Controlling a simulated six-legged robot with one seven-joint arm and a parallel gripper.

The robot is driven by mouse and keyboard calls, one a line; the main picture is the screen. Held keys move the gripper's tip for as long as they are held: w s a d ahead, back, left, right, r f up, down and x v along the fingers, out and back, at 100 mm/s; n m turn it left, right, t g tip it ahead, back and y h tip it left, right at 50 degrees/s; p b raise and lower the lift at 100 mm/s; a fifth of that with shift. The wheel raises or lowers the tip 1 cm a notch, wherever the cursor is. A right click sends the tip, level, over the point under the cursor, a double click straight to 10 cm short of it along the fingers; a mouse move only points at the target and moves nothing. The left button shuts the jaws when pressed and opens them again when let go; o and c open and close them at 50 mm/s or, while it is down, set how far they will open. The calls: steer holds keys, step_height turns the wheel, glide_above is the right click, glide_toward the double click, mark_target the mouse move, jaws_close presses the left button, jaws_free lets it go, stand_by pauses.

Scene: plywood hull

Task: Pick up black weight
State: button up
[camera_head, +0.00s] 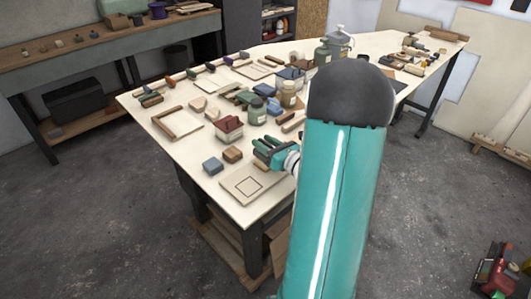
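My gripper (262,146) is low over the near part of the pale plywood table (215,190), just left of my large teal arm link. Its green fingers point left and look spread, with nothing clearly held between them. I cannot pick out the black weight with certainty. A small dark blue-grey block (212,165) lies left of my gripper, with a brown wooden block (233,155) between them. My arm hides part of the table's right side.
A red item in a light tray (229,129) stands left of and behind my gripper. A flat board with a square outline (247,186) lies near the table's front corner. Bottles, blocks and tools crowd the table behind. A workbench (110,45) stands at the left. The grey floor (130,220) at left is clear.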

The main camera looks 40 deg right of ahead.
steer(key=shift+w, duration=0.1)
jaws_close()
steer(key=shift+r, duration=0.15)
